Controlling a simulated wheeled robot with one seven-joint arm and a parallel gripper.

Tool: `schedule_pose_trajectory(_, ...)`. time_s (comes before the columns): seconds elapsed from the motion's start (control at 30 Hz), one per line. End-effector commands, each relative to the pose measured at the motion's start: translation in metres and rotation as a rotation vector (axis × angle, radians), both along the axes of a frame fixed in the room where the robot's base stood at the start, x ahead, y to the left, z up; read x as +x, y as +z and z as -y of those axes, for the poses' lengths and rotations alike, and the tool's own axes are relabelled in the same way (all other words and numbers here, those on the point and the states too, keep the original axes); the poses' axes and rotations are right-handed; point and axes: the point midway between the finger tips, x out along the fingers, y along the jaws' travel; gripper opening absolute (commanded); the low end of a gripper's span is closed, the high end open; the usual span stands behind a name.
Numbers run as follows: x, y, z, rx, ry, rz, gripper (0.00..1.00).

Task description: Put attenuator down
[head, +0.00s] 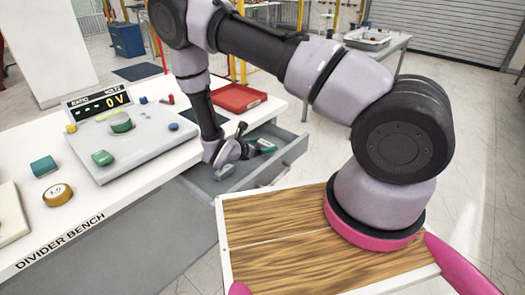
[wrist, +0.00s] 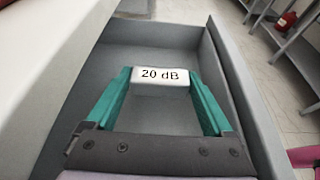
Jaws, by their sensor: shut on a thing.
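The attenuator is a white block marked "20 dB" (wrist: 160,88). In the wrist view it sits between the teal fingertips of my gripper (wrist: 161,76), which is shut on it. Behind and below it is the grey inside of an open drawer (wrist: 240,85). I cannot tell whether the block touches the drawer floor. In the head view my gripper (head: 262,146) is at the open drawer (head: 288,157) on the bench's right side, its teal fingers inside the drawer's outline. The block is not clear there.
The drawer walls stand close around my gripper.

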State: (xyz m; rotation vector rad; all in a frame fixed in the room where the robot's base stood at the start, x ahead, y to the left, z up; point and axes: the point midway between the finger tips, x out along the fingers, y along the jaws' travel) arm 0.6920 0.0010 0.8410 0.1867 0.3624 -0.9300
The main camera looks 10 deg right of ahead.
Motion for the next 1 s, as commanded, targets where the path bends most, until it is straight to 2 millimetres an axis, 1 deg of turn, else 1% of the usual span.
schedule_pose_trajectory(0.03,0.000,-0.009,0.001,-0.002,-0.002,-0.002,0.29)
schedule_pose_trajectory(0.13,0.000,-0.022,0.001,-0.001,-0.002,-0.002,0.29)
schedule_pose_trajectory(0.47,0.000,-0.025,0.001,-0.001,-0.001,-0.001,0.29)
schedule_pose_trajectory(0.5,0.000,-0.025,0.001,-0.001,-0.001,-0.001,0.90)
schedule_pose_trajectory(0.53,0.000,-0.025,0.001,0.000,-0.002,-0.001,1.00)
schedule_pose_trajectory(0.83,0.000,-0.022,0.000,0.000,-0.002,-0.001,1.00)
schedule_pose_trajectory(1.0,-0.012,-0.014,-0.018,0.002,0.002,0.001,1.00)
